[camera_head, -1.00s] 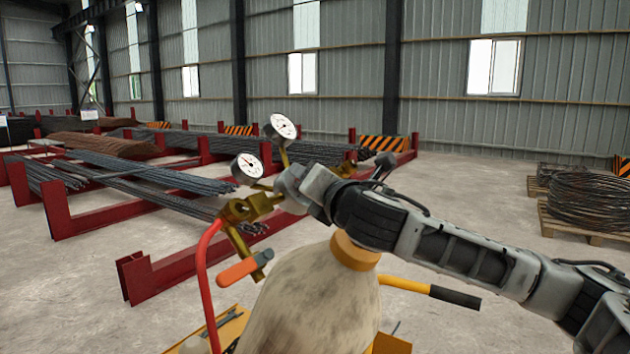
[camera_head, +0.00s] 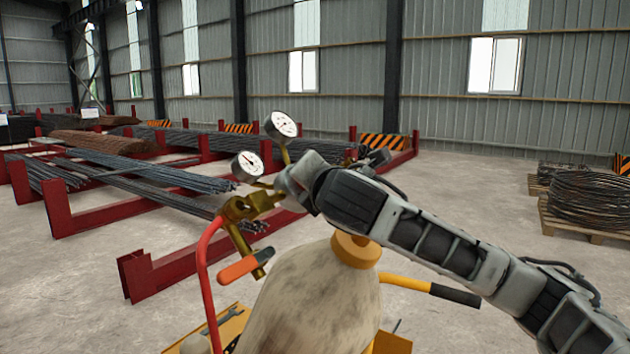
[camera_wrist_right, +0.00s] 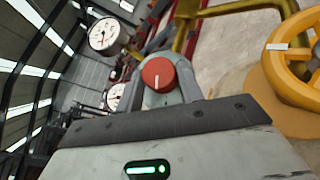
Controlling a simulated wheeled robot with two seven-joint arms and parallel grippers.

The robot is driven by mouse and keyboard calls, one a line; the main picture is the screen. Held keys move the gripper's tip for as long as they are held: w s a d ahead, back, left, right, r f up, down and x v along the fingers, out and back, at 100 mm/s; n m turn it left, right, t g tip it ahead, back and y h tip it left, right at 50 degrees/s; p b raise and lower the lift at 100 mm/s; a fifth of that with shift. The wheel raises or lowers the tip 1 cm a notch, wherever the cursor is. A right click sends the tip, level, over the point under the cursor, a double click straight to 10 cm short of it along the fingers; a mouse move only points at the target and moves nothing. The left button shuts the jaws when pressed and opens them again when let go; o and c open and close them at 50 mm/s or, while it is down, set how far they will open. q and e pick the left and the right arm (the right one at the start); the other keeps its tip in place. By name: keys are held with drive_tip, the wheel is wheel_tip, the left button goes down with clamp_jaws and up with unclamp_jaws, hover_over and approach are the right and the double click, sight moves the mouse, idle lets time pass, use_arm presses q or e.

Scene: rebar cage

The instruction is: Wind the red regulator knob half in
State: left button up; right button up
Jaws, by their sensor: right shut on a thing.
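The red regulator knob (camera_wrist_right: 158,75) shows in the right wrist view, with a white mark on its face. My right gripper (camera_wrist_right: 160,88) is shut on it, one finger at each side. In the head view my right gripper (camera_head: 292,183) is at the brass regulator (camera_head: 245,207), and the knob is hidden behind it. Two white dial gauges, one upper (camera_head: 281,126) and one lower (camera_head: 247,166), stand beside the gripper. My left gripper is not in view.
A pale gas cylinder (camera_head: 310,300) with an orange collar (camera_head: 356,250) stands below my right arm. A red hose (camera_head: 203,275) curves down at left. A yellow valve wheel (camera_wrist_right: 295,60) shows at right in the wrist view. Rebar racks (camera_head: 150,265) stand behind.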

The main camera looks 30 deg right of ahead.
drive_tip(key=m+g, duration=0.1)
drive_tip(key=m, duration=0.1)
drive_tip(key=m+g+h, duration=0.1)
drive_tip(key=m+g, duration=0.2)
drive_tip(key=shift+w+a+r+m+h, duration=0.2)
drive_tip(key=shift+a+r+m+h, duration=0.05)
drive_tip(key=shift+r+m+h, duration=0.15)
drive_tip(key=m+g, duration=0.4)
drive_tip(key=g, duration=0.1)
drive_tip(key=shift+w+d+r+m, duration=0.15)
drive_tip(key=shift+r+m, duration=0.15)
drive_tip(key=shift+r, duration=0.05)
drive_tip(key=m+g+y, duration=0.2)
drive_tip(key=m+g, duration=0.1)
drive_tip(key=shift+w+r+m+g+y, duration=0.15)
drive_tip(key=shift+w+m+g+y, duration=0.15)
drive_tip(key=shift+m+y, duration=0.1)
drive_tip(key=shift+w+d+m+g+y, duration=0.1)
drive_tip(key=shift+d+m+g+y, duration=0.05)
drive_tip(key=shift+m+g+y, duration=0.5)
drive_tip(key=shift+w+d+m+g+y, duration=0.1)
drive_tip(key=shift+m+g+y, duration=0.25)
drive_tip(key=shift+m+y, duration=0.35)
drive_tip(key=shift+m, duration=0.25)
drive_tip(key=o, duration=1)
